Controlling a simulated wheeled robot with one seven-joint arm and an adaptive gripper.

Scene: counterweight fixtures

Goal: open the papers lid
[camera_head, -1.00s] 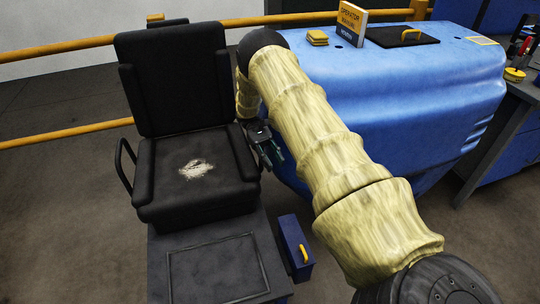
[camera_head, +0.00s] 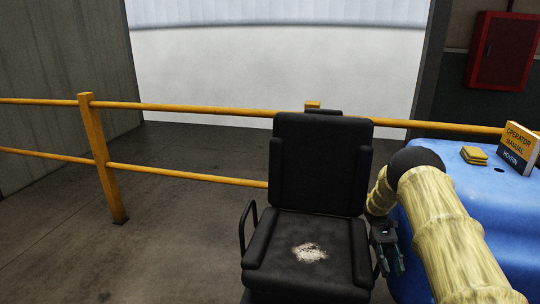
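No lid that I can identify as the papers lid shows in the head view now. My gripper (camera_head: 391,262) hangs low beside the right edge of the black seat (camera_head: 305,245), in front of the blue counterweight body. It is small and dark, and I cannot make out whether its fingers are apart. I see nothing held in it. My arm hides part of the blue body (camera_head: 475,205).
An operator manual (camera_head: 518,148) stands on the blue body next to a small yellow stack (camera_head: 474,155). A yellow railing (camera_head: 200,109) runs behind the seat. A red wall cabinet (camera_head: 503,50) hangs at upper right. The floor (camera_head: 150,240) at left is clear.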

